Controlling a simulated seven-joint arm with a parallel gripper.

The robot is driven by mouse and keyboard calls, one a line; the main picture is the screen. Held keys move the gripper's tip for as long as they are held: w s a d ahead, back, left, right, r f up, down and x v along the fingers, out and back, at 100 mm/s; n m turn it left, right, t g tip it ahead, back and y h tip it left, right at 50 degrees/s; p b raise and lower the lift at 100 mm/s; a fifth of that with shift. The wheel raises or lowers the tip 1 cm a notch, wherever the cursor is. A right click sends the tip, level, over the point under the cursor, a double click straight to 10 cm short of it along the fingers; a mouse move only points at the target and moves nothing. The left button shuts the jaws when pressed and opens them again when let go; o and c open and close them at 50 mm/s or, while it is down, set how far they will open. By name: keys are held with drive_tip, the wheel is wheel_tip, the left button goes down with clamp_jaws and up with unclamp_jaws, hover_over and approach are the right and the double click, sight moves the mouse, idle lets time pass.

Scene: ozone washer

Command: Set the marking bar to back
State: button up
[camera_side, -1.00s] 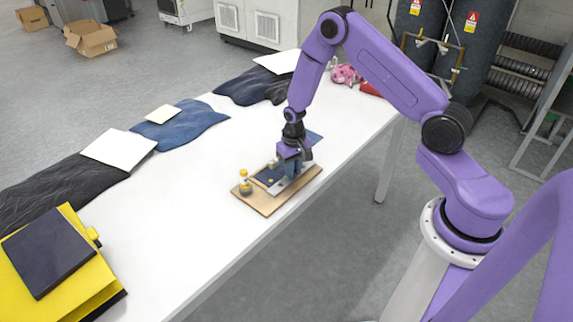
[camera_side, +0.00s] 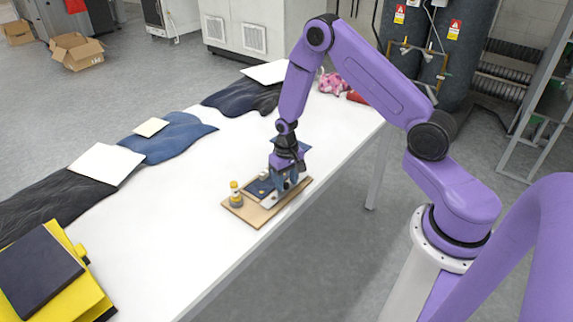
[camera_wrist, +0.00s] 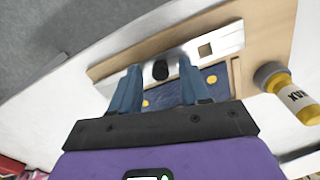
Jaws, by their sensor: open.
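The marking bar (camera_wrist: 190,63) is a pale metal strip with a square hole and a dark knob (camera_wrist: 160,70). It lies across the wooden board (camera_wrist: 262,28), along the side away from my gripper's palm in the wrist view. In the side view, part of the bar (camera_side: 270,201) shows below my gripper. My gripper (camera_wrist: 160,80) is open, pointing down over the board, with one blue finger on either side of the knob. The fingers appear apart from the knob; whether they touch the bar is unclear. Dark blue cloth with yellow dots (camera_wrist: 211,79) lies on the board, partly hidden by the fingers.
The board lies near the white table's (camera_side: 170,215) front edge. Folded dark cloths (camera_side: 170,137) and white cards (camera_side: 107,164) line the far side.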

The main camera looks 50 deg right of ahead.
sight(286, 184)
wheel_tip(286, 184, up, 17)
idle(0.6)
drive_tip(key=shift+a+r, duration=0.1)
drive_tip(key=s+a+r+n, duration=0.6)
drive_tip(key=s+a+n, duration=0.2)
drive_tip(key=s+a, duration=0.4)
drive_tip(key=s+r+n, duration=0.2)
drive_tip(key=s+n, duration=0.5)
drive_tip(key=s, duration=1.1)
drive_tip(key=shift+d+r+n, duration=0.3)
drive_tip(key=shift+d+r, duration=0.1)
drive_tip(key=shift+d, duration=0.05)
drive_tip(key=shift+w, duration=0.1)
